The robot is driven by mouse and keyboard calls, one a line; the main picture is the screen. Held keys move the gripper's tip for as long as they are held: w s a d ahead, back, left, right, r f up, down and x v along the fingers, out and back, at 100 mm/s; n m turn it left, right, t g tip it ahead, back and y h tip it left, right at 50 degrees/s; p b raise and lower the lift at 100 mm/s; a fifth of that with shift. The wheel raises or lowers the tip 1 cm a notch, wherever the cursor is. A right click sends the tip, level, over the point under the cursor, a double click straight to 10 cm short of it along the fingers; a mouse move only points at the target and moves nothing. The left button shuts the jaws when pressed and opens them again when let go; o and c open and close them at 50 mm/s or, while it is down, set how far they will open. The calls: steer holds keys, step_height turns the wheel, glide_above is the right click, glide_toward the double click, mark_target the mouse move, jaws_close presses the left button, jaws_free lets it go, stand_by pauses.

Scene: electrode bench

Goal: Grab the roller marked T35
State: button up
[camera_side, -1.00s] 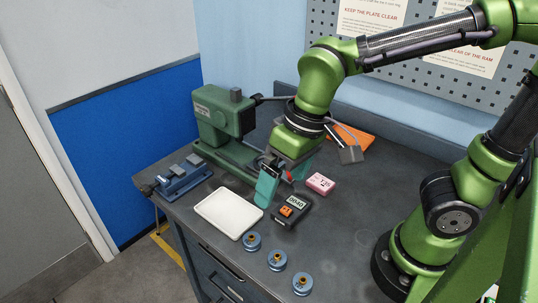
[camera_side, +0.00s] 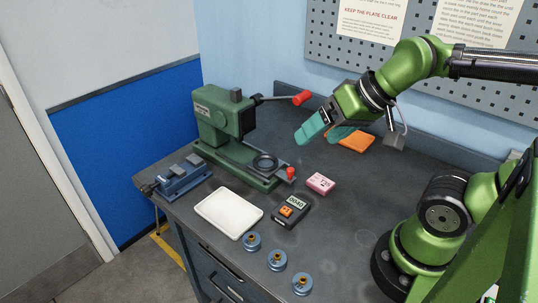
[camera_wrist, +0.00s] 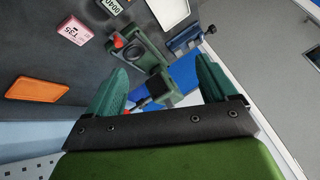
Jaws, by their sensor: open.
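Three blue round pieces with brass-coloured centres, likely the rollers, stand in a row near the bench's front edge in the side view: one at the left (camera_side: 251,242), one in the middle (camera_side: 277,261), one at the right (camera_side: 302,284). Their marks are too small to read. A pink box (camera_side: 320,184) lies mid-bench; in the wrist view (camera_wrist: 75,32) its label reads T35. My gripper (camera_side: 321,133) is raised over the back of the bench, tilted with its teal fingers pointing left. It is open and empty, apart from the rollers and the box.
A green press (camera_side: 222,120) with a red-knobbed lever (camera_side: 302,97) stands left of my gripper. A blue vise (camera_side: 183,180), a white tray (camera_side: 205,211), a dark meter reading 0040 (camera_side: 290,211) and an orange pad (camera_side: 352,142) are around. The bench right of the meter is clear.

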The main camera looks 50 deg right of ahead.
steer(key=shift+c, duration=0.7)
steer(key=m+g+h, duration=0.1)
steer(key=g+h, duration=0.1)
steer(key=g, duration=0.5)
glide_above(278, 255)
steer(key=f, duration=1.9)
steer(key=shift+s+a, duration=0.25)
steer(key=shift+a, duration=0.15)
steer(key=shift+w+d+f, duration=0.15)
steer(key=shift+d+f, duration=0.05)
steer(key=shift+f, duration=1.15)
steer(key=shift+w+d+f, duration=0.1)
steer(key=shift+d+f, duration=0.05)
steer(key=shift+f, duration=1.15)
steer(key=shift+c, duration=0.5)
